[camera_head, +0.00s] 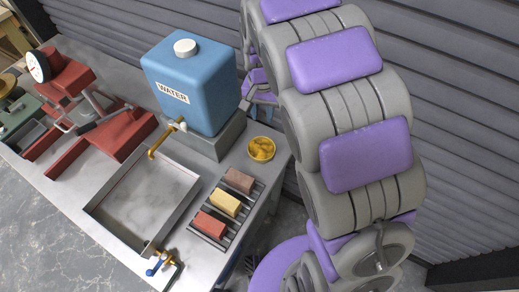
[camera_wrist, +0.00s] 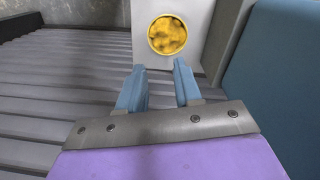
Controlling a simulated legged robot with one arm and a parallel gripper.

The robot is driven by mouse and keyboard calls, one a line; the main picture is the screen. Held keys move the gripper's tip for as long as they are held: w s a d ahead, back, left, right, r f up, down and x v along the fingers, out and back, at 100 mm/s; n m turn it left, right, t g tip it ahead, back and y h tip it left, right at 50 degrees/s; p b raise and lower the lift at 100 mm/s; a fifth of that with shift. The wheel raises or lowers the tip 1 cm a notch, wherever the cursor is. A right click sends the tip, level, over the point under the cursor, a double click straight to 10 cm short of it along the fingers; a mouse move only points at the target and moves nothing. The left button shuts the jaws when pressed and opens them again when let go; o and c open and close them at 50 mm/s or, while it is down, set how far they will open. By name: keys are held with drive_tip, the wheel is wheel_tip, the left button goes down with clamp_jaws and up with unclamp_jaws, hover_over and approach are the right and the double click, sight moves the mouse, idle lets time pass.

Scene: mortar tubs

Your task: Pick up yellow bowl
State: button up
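The yellow bowl (camera_head: 261,148) is small and round, with a mottled yellow inside. It sits on the grey table near its right edge, just right of the water tank's base. In the wrist view the yellow bowl (camera_wrist: 167,35) is ahead of and beyond the fingertips, roughly centred between and above them in the picture. My gripper (camera_wrist: 158,72) is open, with two blue fingers apart and nothing between them. It does not touch the bowl. In the head view my grey and purple arm is on the right, and my gripper's fingers are hard to make out near the tank.
A blue water tank (camera_head: 190,85) stands on a grey base left of the bowl. A rack (camera_head: 213,240) with three coloured blocks lies in front, beside a metal tray (camera_head: 145,205). A red press (camera_head: 100,120) is further left. A corrugated wall (camera_wrist: 60,90) is close by.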

drive_tip(key=w+a+f, duration=0.3)
drive_tip(key=w+f, duration=0.1)
drive_tip(key=w, duration=0.1)
drive_tip(key=b, duration=0.2)
approach(261, 149)
drive_tip(key=a, duration=0.3)
drive_tip(key=shift+w+a, duration=0.35)
drive_tip(key=shift+s+a+f+b, duration=0.15)
drive_tip(key=shift+f+b, duration=0.15)
drive_tip(key=shift+f, duration=0.7)
drive_tip(key=shift+w+a+f+b, duration=0.15)
drive_tip(key=shift+f+b, duration=0.1)
drive_tip(key=shift+f, duration=0.7)
drive_tip(key=shift+s+a+f+b, duration=0.1)
drive_tip(key=shift+f+b, duration=0.2)
drive_tip(key=shift+f, duration=0.7)
drive_tip(key=shift+r, duration=0.1)
drive_tip(key=shift+c, duration=0.2)
clamp_jaws()
